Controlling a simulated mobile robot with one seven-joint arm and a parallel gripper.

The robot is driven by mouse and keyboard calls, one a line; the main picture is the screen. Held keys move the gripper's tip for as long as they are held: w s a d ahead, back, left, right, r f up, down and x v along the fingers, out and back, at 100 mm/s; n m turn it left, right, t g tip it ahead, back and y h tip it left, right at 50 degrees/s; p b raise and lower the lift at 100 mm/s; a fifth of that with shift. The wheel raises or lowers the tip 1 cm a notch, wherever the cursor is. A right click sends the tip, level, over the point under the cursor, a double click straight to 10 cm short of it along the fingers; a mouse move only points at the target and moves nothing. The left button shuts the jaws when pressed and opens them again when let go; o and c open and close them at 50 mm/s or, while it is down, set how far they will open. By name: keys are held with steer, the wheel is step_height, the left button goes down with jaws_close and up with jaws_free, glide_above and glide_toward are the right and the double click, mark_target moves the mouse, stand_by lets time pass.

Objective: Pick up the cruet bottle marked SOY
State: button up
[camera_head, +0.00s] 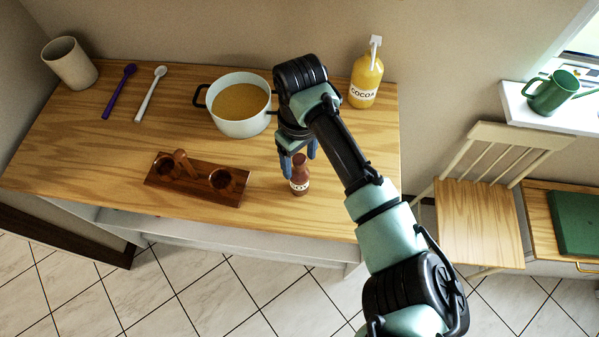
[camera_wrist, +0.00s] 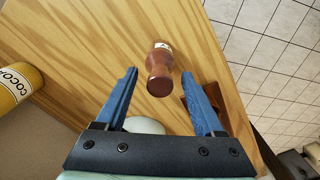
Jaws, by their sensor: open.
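A small brown cruet bottle (camera_head: 299,178) with a white label stands near the front edge of the wooden counter. It also shows in the wrist view (camera_wrist: 160,70), ahead of my fingertips and between their lines, with its label mostly turned out of sight. The lettering is too small to read. My gripper (camera_head: 298,154) is open and empty, with blue fingers, just above and behind the bottle in the head view. In the wrist view my gripper (camera_wrist: 164,88) has one finger on each side, apart from the bottle.
A wooden cruet stand (camera_head: 198,183) with a handle sits left of the bottle. A white pot (camera_head: 240,127) of yellow-brown soup stands behind. A yellow COCOA pump bottle (camera_head: 366,80) is at the back right. Two spoons (camera_head: 150,93) and a beige cup (camera_head: 70,62) are at left.

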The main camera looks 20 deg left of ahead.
steer(key=shift+f, duration=0.25)
jaws_close()
steer(key=shift+r, duration=0.1)
stand_by(1.2)
